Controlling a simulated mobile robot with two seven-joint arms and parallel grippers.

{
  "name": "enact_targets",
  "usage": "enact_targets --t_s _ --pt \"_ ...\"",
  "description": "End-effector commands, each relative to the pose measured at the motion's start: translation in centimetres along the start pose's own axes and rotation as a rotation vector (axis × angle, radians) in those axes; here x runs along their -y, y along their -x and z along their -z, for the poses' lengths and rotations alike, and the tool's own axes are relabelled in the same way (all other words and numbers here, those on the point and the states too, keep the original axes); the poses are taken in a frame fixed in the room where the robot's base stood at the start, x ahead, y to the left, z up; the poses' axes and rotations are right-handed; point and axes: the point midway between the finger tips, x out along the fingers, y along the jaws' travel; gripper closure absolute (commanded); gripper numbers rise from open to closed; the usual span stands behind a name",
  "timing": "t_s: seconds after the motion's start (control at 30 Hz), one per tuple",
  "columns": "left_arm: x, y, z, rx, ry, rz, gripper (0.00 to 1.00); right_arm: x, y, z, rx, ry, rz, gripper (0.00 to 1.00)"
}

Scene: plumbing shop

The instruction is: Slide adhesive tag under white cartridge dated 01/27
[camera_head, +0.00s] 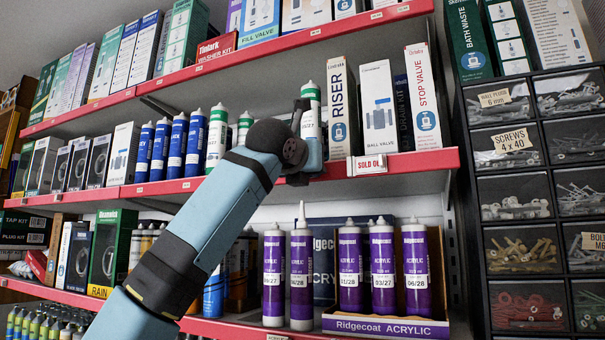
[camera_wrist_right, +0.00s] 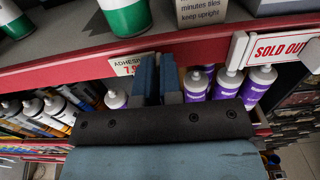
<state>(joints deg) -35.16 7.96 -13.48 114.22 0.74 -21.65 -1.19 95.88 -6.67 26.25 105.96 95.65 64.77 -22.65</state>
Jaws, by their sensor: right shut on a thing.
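My right gripper (camera_wrist_right: 159,82) is at the edge of the middle shelf, its fingers close together on the adhesive tag (camera_wrist_right: 127,64). The tag is a cream card with "ADHESI…" and a red price; its right part is hidden by a finger. In the head view the gripper (camera_head: 303,172) is below a white cartridge with a green band (camera_head: 311,112), whose date is partly covered and ends in "27". Other white cartridges (camera_head: 217,136) stand left of my arm; their dates are too small to read. My left gripper is not in view.
A "SOLD OUT" sign (camera_head: 369,165) is on the same shelf edge (camera_head: 420,160), right of the gripper. Purple cartridges (camera_head: 350,270) fill the shelf below. My arm hides part of the left shelves.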

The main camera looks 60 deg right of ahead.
Motion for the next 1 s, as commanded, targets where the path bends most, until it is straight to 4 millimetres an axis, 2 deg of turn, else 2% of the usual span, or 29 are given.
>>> enact_targets --t_s 0.27,0.3,0.4,0.77,0.87,1.0 --pt "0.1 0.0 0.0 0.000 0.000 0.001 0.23 0.0 0.0 -0.1 0.002 0.000 0.000 1.00" --pt "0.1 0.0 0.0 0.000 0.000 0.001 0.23 0.0 0.0 -0.1 0.002 0.000 0.000 0.90" --pt "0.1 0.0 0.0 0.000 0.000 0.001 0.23 0.0 0.0 -0.1 0.001 0.000 0.000 0.68" --pt "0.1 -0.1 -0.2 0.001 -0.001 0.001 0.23 0.0 0.5 0.0 0.001 0.000 -0.001 0.68" --pt "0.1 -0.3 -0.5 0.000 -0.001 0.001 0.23 -0.1 1.7 0.1 0.001 0.000 -0.003 0.68" --pt "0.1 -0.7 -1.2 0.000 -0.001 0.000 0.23 -0.1 4.7 0.2 0.002 0.000 -0.004 0.68"
